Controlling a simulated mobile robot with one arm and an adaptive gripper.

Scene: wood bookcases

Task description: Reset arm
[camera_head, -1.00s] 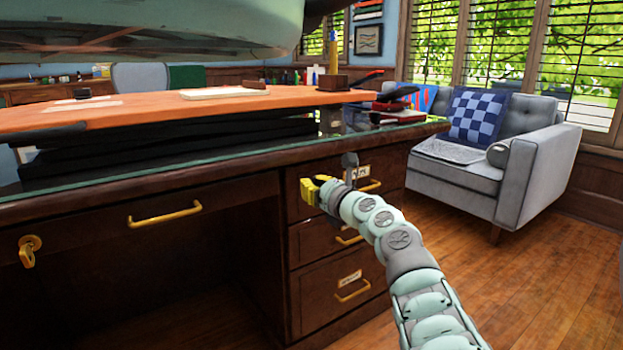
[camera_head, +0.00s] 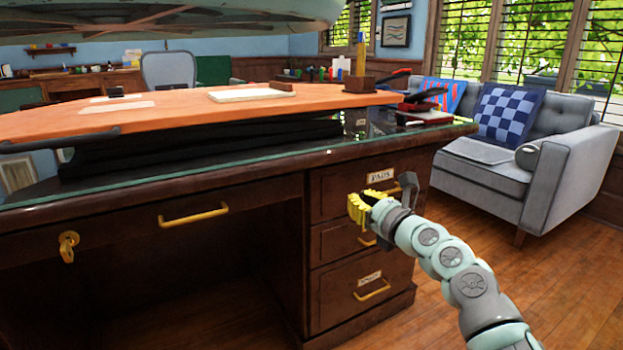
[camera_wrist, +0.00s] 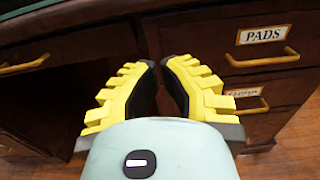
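My arm reaches in from the lower right in the head view. My gripper (camera_head: 370,203) has yellow ridged fingers and hangs in front of the right-hand drawers of a dark wooden desk. In the wrist view the gripper (camera_wrist: 160,68) shows two yellow fingers with black inner pads. A narrow gap lies between the fingertips, and I see nothing held there. Whether the fingers touch the drawer front cannot be told.
The desk (camera_head: 120,190) has brass handles, a key (camera_head: 68,246) at left and a glass top. An orange board (camera_head: 190,108) lies above black stacked items. A grey sofa (camera_head: 555,175) stands at right. Wooden floor (camera_head: 440,250) is clear between sofa and desk.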

